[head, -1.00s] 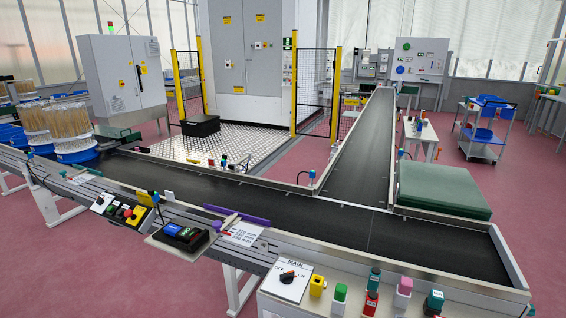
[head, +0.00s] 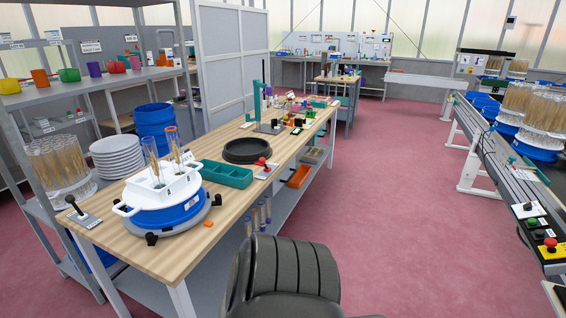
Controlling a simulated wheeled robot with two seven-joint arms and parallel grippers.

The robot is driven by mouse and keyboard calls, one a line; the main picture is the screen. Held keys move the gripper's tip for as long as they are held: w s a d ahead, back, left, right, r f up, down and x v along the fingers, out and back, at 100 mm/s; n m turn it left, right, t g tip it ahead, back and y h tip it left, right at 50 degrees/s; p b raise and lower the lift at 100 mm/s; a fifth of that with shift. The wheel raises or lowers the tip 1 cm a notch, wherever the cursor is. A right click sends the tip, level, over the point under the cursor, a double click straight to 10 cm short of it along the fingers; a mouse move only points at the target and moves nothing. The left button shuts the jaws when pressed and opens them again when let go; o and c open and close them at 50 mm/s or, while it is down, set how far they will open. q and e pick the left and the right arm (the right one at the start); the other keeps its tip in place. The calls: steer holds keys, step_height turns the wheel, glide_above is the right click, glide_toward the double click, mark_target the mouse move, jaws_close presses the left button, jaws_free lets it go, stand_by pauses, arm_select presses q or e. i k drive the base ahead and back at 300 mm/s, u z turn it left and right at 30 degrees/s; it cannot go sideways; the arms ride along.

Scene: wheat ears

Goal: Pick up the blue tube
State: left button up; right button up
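Two clear tubes with brownish contents stand upright in a white holder (head: 134,193) on a round blue base (head: 172,216) on the bench. Neither of my grippers is in view.
A black ribbed chair (head: 290,268) stands close in front. A teal tray (head: 226,174) and a black ring (head: 247,150) lie on the bench. Shelves with coloured cups (head: 68,75) are at left, a conveyor (head: 500,165) at right. Red floor (head: 400,200) between is clear.

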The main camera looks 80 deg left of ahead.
mark_target(149, 143)
steer(key=u, duration=2.95)
steer(key=i, duration=0.4)
